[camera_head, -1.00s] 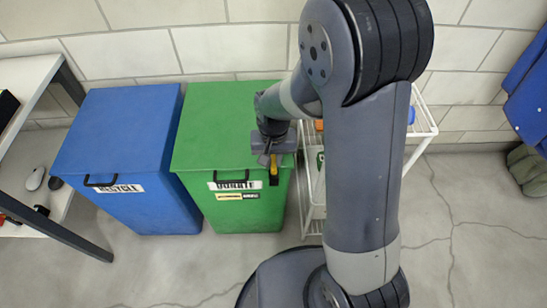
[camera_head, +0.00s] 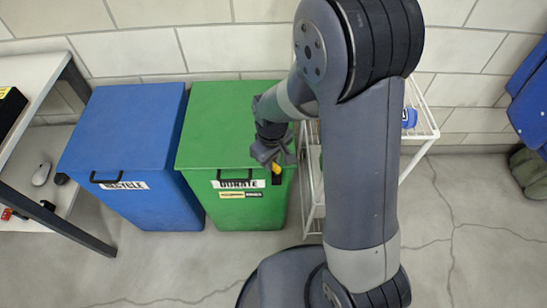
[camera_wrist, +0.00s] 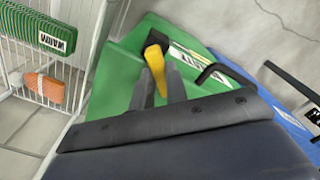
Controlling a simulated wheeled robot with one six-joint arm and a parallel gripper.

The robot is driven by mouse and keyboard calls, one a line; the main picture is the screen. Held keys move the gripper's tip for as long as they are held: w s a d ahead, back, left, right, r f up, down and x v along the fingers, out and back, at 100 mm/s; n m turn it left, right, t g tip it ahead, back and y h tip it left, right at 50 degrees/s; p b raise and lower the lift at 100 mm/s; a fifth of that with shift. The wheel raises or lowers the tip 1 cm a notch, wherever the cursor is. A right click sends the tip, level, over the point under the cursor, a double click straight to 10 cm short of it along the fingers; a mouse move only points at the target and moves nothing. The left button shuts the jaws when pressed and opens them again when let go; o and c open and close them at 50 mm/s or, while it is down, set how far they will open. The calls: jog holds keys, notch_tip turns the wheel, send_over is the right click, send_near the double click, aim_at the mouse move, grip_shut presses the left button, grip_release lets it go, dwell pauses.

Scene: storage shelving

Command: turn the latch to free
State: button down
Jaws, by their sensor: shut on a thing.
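The latch (camera_wrist: 156,67) is a yellow lever with a black end, at the front right of the green DONATE bin (camera_head: 226,110). It also shows in the head view (camera_head: 276,168), just below my gripper. My gripper (camera_wrist: 158,88) is shut on the latch, with a finger on each side of the yellow part. In the head view my gripper (camera_head: 273,155) is tilted at the bin's front right edge. The latch's base is hidden behind the fingers. The bin's lid looks closed, and its black handle (camera_head: 238,183) is left of the latch.
The blue RECYCLE bin (camera_head: 122,130) stands to the left. A white wire rack (camera_wrist: 62,45) stands close on the right, holding green boxes (camera_wrist: 38,32) and an orange item (camera_wrist: 43,88). A white table (camera_head: 32,75) is at far left. The floor in front is clear.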

jog(key=n, duration=0.4)
jog(key=shift+s+a+n, duration=0.2)
jog(key=shift+s+n, duration=0.1)
jog(key=n, duration=0.4)
jog(key=shift+s+a+p, duration=0.1)
jog(key=shift+s+p, duration=0.2)
jog(key=shift+n, duration=0.3)
jog(key=c, duration=1.4)
grip_release()
jog(key=shift+r, duration=0.15)
notch_tip(320, 180, up, 11)
jog(key=p, duration=0.2)
jog(key=shift+f, duration=0.2)
